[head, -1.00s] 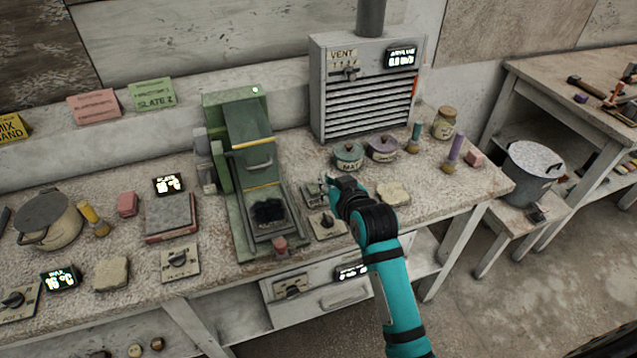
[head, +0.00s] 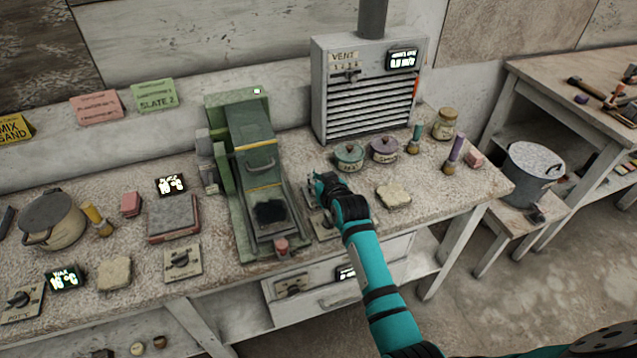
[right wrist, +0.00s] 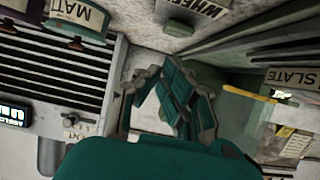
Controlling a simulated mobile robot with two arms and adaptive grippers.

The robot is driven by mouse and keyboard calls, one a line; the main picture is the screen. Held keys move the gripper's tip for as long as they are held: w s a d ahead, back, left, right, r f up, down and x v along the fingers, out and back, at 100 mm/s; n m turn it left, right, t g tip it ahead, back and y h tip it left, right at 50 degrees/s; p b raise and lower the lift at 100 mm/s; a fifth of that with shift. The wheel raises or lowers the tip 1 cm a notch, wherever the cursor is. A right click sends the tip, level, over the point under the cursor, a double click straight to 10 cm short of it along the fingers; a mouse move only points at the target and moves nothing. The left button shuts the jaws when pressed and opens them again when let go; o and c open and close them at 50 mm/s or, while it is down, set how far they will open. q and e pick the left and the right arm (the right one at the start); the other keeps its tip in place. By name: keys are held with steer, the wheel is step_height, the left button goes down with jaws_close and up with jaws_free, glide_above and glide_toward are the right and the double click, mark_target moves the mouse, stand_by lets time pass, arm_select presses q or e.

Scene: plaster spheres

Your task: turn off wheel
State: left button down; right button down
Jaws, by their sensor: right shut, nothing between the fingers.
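The green machine (head: 238,135) with a sloping bed stands in the middle of the bench; a small light glows at its top. A knob plate (head: 324,232) lies just right of its foot, and its knob is mostly hidden by my right gripper (head: 318,190). My right gripper is shut and empty, low over this plate; I cannot tell whether it touches. In the right wrist view the shut fingers (right wrist: 178,90) point at a plate lettered WHEEL (right wrist: 190,14), cut off by the top edge. My left gripper is not in view.
Behind stands the grey vent box (head: 367,90) with slats and a display. A green-lidded pot (head: 349,157) and a purple-lidded pot (head: 384,150) stand behind my gripper. A pale lump (head: 393,196) lies to its right. Another knob plate (head: 183,263) lies left of the machine.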

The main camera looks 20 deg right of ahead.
steer(key=shift+s+f, duration=0.2)
steer(key=shift+f, duration=0.7)
